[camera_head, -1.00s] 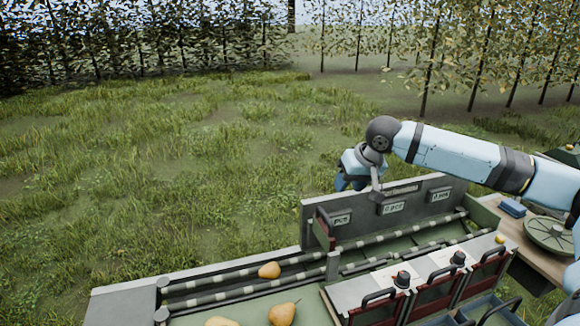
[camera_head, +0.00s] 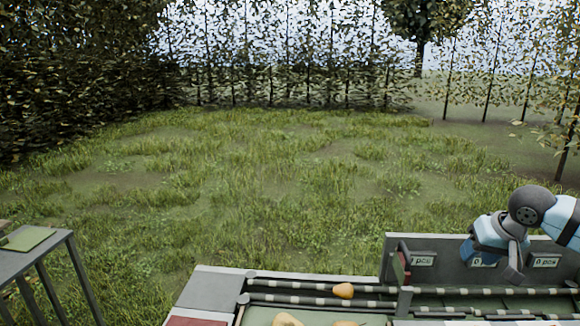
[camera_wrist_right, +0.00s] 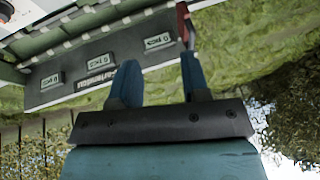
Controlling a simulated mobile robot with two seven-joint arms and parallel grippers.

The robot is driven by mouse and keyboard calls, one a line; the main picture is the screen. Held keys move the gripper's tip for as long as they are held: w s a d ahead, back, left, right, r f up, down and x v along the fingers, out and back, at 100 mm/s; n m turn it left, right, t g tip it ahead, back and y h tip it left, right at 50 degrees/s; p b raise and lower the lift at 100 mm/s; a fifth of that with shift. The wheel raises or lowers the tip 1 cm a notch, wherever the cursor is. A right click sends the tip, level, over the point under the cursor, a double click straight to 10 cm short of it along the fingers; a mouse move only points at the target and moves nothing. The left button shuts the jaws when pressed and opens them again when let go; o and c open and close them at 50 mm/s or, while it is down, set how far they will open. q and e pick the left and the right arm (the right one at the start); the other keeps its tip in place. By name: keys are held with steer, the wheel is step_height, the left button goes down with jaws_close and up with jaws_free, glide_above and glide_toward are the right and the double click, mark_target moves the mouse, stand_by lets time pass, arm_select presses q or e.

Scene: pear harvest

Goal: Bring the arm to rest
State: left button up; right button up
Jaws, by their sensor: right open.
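My right gripper (camera_head: 482,250) is at the right of the head view, beside the upright grey panel (camera_head: 455,246) with the count labels, and part of the arm covers the middle label. In the right wrist view the two blue fingers of my right gripper (camera_wrist_right: 162,82) stand well apart with nothing between them. The labelled panel (camera_wrist_right: 75,88) shows upside down beyond them. I cannot tell the exact gap between fingers and panel. My left gripper is in neither view.
A pear (camera_head: 343,290) lies by the striped rail on the sorting station (camera_head: 212,290). Two more pears are cut off at the bottom edge. A grey table (camera_head: 45,241) with a green top piece stands at the left. Open grass (camera_head: 230,190) lies beyond, with tree rows behind.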

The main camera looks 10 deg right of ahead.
steer(key=s+a+f+n+y, duration=0.1)
steer(key=s+a+f+n, duration=0.3)
steer(key=a+f, duration=0.5)
steer(key=s+a+f+n, duration=0.2)
steer(key=s+a+f, duration=0.3)
steer(key=a+f, duration=0.3)
steer(key=s+a+f+g+h, duration=0.1)
steer(key=s+a+f, duration=0.25)
steer(key=s, duration=0.55)
steer(key=s+a+f, duration=0.2)
steer(key=s+a, duration=0.3)
steer(key=s, duration=0.5)
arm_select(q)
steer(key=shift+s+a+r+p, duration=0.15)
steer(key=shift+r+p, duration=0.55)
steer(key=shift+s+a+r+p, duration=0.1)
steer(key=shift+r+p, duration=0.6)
arm_select(e)
steer(key=w+a+f+t+y, duration=0.1)
steer(key=w+a+f+t, duration=0.2)
steer(key=f, duration=0.2)
steer(key=w+a+f+n+t+y, duration=0.1)
steer(key=w+a+f+t, duration=0.2)
steer(key=f+t, duration=0.1)
steer(key=shift+w+a+f+y, duration=0.15)
steer(key=shift+w+f+y, duration=0.15)
steer(key=shift+f, duration=0.6)
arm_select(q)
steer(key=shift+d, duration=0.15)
